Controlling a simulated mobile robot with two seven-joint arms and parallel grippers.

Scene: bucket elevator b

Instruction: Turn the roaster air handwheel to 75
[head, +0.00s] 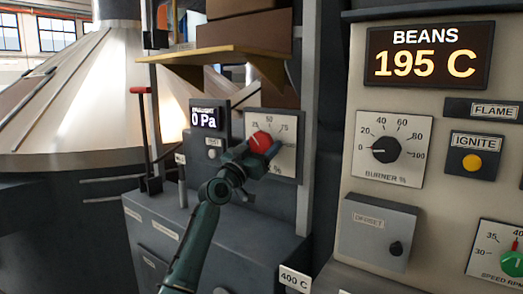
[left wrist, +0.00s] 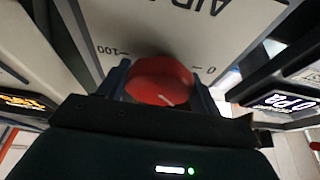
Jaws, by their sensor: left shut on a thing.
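The red air handwheel (head: 261,142) sits on a pale dial plate (head: 286,158) marked 25, 50 and 75 in the head view. My left gripper (head: 262,150) reaches it from below and is shut on it. In the left wrist view, the red handwheel (left wrist: 160,80) is between my two fingers (left wrist: 165,92). A short white mark on it slants toward the lower right there, and the plate (left wrist: 180,30) appears upside down with 100 at left and 0 at right. I cannot read the exact setting. My right gripper is not in view.
A small display (head: 206,117) reading 0 Pa is left of the dial. A yellow shelf (head: 215,53) overhangs above. At right, a cream panel carries the burner dial (head: 386,150), the ignite button (head: 472,162) and a BEANS 195 C display (head: 428,55). A red-handled lever (head: 140,90) stands at left.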

